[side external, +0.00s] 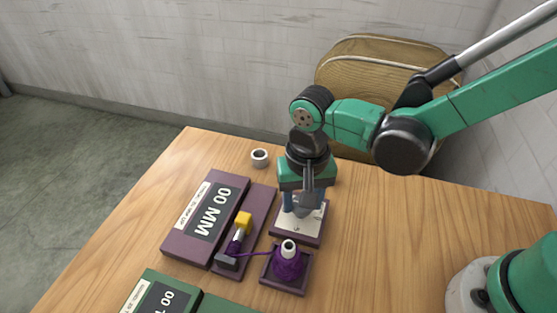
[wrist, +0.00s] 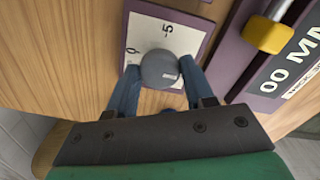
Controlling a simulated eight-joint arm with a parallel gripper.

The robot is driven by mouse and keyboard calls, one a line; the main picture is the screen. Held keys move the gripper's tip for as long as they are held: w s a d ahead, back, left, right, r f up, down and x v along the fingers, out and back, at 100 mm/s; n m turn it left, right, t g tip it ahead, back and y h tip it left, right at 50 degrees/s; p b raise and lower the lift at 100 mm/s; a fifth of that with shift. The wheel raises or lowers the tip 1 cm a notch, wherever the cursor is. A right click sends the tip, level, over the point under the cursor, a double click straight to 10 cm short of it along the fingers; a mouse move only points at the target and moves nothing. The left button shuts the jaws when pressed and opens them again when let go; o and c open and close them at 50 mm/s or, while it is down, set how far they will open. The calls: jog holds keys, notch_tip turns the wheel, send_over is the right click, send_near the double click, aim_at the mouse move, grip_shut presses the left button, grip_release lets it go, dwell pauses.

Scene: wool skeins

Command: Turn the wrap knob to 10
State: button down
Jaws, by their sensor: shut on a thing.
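The wrap knob (wrist: 160,69) is a round grey knob with a short white mark on its lower right side in the wrist view. It sits on a white dial plate (wrist: 190,40) in a purple frame. A "5" shows at the plate's top; another printed figure is partly visible at lower left, and I cannot read it surely. My gripper (wrist: 158,84) is shut on the knob, with one blue finger on each side. In the side external view my gripper (side external: 302,203) comes down from above and hides most of the knob over the dial plate (side external: 312,226).
Left of the dial stands a purple unit (side external: 180,240) reading "00 MM", with a yellow-topped lever (side external: 243,221). Purple wool (side external: 289,266) sits in front of the dial, its strand running to the lever. A green unit (side external: 140,293) is at front left, a white ring (side external: 260,158) behind.

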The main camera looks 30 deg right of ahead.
jog(key=shift+m, duration=0.4)
jog(key=shift+c, duration=1.7)
grip_release()
jog(key=shift+r, duration=2.85)
